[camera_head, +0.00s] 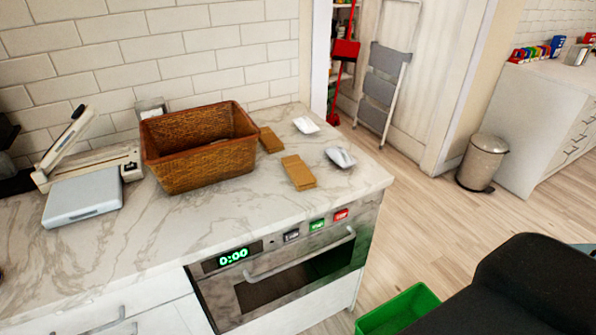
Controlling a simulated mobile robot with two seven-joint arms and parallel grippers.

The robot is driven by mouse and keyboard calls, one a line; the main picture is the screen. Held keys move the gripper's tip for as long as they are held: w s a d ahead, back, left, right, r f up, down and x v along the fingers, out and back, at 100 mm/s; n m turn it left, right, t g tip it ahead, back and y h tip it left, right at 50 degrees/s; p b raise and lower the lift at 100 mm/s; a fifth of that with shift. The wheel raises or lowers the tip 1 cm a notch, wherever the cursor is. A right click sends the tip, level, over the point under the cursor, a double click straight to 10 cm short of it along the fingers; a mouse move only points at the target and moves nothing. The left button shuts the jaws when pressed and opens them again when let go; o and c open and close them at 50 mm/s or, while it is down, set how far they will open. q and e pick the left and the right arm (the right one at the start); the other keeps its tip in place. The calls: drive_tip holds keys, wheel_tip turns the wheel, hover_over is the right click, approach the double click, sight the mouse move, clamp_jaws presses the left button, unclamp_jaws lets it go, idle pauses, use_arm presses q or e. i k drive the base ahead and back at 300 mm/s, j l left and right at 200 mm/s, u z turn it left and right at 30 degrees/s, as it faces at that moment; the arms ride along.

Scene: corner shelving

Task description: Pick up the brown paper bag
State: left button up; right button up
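Two flat brown pieces that look like folded brown paper bags lie on the marble counter (130,255). The nearer brown paper bag (298,172) lies close to the counter's right end. The other brown piece (271,140) lies just behind it, close to the right side of the wicker basket (200,150). Neither gripper shows in the head view, so I cannot see how they stand relative to the bags.
Two small pale objects, one at the back (306,125) and one nearer (341,157), lie right of the bags. A scale-like device (85,195) stands left. An oven (290,270) is under the counter. A green bin (400,308) and metal trash can (482,162) stand on the floor.

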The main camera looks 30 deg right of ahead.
sight(303, 180)
drive_tip(key=l+z, duration=0.2)
drive_tip(key=z, duration=0.15)
drive_tip(key=l+z, duration=0.2)
drive_tip(key=z, duration=0.2)
drive_tip(key=i+l+z, duration=0.15)
drive_tip(key=z, duration=0.2)
